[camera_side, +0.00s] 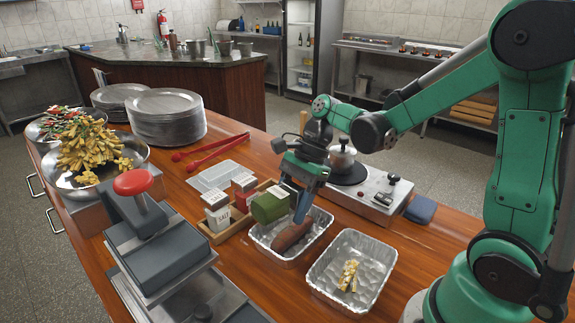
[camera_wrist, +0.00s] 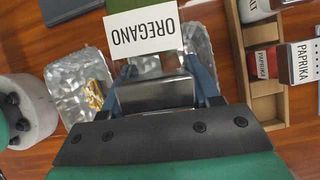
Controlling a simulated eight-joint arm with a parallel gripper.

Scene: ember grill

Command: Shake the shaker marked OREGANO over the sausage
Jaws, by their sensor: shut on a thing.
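The green OREGANO shaker (camera_side: 268,208) is held tilted, nearly on its side, in my gripper (camera_side: 294,200). Its white OREGANO label (camera_wrist: 142,32) faces the wrist camera, with a strip of the green body (camera_wrist: 132,5) above it. My gripper (camera_wrist: 160,85) is shut on the shaker, with one blue finger on each side. The brown sausage (camera_side: 290,237) lies in the left foil tray (camera_side: 262,250), just below and beside the shaker and fingers. The sausage cannot be made out in the wrist view.
A wooden rack (camera_side: 217,237) left of the tray holds a SALT shaker (camera_side: 217,212) and a red-and-white PAPRIKA shaker (camera_side: 243,185). A second foil tray (camera_side: 377,251) holds pale fries. A hot plate with a pot (camera_side: 342,157) stands behind, and a press (camera_side: 150,255) at front left.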

